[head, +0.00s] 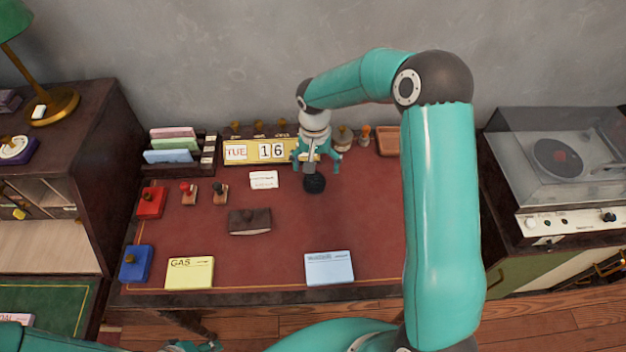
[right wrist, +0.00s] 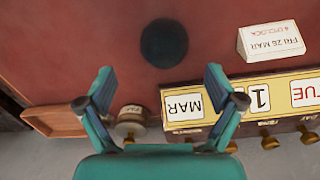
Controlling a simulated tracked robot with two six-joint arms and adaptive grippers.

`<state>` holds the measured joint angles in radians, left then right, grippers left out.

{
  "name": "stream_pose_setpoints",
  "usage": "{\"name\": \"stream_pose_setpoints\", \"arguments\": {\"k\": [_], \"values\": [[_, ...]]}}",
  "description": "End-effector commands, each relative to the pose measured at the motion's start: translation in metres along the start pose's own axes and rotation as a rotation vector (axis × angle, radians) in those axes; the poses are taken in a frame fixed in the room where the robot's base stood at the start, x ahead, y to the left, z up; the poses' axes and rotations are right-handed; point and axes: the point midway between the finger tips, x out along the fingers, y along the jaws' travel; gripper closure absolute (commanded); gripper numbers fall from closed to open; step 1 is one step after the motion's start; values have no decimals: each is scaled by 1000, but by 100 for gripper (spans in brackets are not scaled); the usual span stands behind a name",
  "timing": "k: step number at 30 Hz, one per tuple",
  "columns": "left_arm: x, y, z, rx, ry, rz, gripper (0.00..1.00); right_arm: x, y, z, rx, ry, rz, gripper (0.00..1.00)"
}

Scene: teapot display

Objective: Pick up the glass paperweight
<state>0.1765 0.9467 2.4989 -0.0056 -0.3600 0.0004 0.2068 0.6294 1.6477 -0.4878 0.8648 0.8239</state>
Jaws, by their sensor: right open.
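A dark, round object, which looks like the glass paperweight (head: 314,185), sits on the red desk top (head: 290,225) in front of the calendar. It also shows as a dark disc in the right wrist view (right wrist: 164,43), beyond the fingertips and about midway between them. My right gripper (head: 316,167) is open and empty, above and just behind the paperweight, with its fingers spread apart in the right wrist view (right wrist: 160,78). A teal part at the bottom edge of the head view looks like my left gripper (head: 192,346); its fingers cannot be made out.
A block calendar (head: 240,152) stands close behind my right gripper, with a small white card (head: 264,180) to the left. A stamp (right wrist: 130,122) and a wooden tray (head: 388,141) lie at the back right. A brown blotter (head: 250,221) and a blue pad (head: 329,268) are nearer the front.

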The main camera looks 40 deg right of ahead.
Motion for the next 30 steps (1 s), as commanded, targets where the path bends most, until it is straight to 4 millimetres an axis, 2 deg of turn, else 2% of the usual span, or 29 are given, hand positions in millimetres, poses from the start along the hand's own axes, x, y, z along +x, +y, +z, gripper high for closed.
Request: {"name": "stream_pose_setpoints", "arguments": {"k": [5, 15, 23, 25, 30], "values": [[-3, 1, 0, 0, 0, 0, 60, 9, 0, 1, -1, -1, 1, 7], [-15, 6, 0, 0, 0, 0, 60, 51, -6, 7, 0, -1, 1, 7], [-15, 5, 0, 0, 0, 0, 60, 56, -7, 6, 1, 1, 0, 7], [-15, 5, 0, 0, 0, 0, 60, 56, -7, 6, 1, 1, 0, 14], [-15, 5, 0, 0, 0, 0, 60, 56, -7, 6, 1, 1, 0, 42]]}}
